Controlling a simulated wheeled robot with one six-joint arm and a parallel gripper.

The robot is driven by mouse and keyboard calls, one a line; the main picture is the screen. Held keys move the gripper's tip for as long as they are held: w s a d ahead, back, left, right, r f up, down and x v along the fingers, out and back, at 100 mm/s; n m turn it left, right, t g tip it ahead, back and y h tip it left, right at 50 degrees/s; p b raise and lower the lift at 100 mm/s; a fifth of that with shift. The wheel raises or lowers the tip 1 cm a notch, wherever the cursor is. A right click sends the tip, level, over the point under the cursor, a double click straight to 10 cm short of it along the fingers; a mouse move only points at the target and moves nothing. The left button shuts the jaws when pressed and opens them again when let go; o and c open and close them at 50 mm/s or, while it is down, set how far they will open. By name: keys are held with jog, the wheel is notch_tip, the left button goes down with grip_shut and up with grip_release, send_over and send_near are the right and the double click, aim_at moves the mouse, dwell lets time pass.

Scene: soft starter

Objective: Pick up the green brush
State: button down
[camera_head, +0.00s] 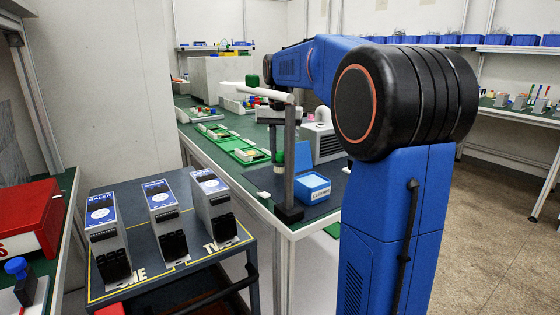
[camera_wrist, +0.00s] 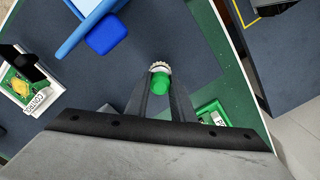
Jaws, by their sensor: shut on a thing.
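The green brush (camera_wrist: 160,83) sits between the two fingers of my gripper (camera_wrist: 161,92) in the wrist view. Its green handle faces the camera and its pale bristles (camera_wrist: 160,67) show at the far end. My gripper is shut on it. In the head view the green brush (camera_head: 278,158) appears small, pale end down, beside a dark upright post. My gripper there is partly hidden and hard to make out. I cannot tell exactly how high the brush is above the bench.
An open blue box (camera_head: 314,188) stands right of the dark post (camera_head: 290,150). Green trays (camera_head: 240,148) lie farther back on the bench. Several grey soft starters (camera_head: 163,215) stand on the dark cart at front left. A red box (camera_head: 30,220) is at far left.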

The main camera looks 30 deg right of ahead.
aim_at(280, 151)
notch_tip(280, 151, up, 16)
dwell(0.4)
jog(key=shift+r, duration=0.1)
jog(key=c, duration=2.4)
grip_release()
jog(key=shift+c, duration=0.3)
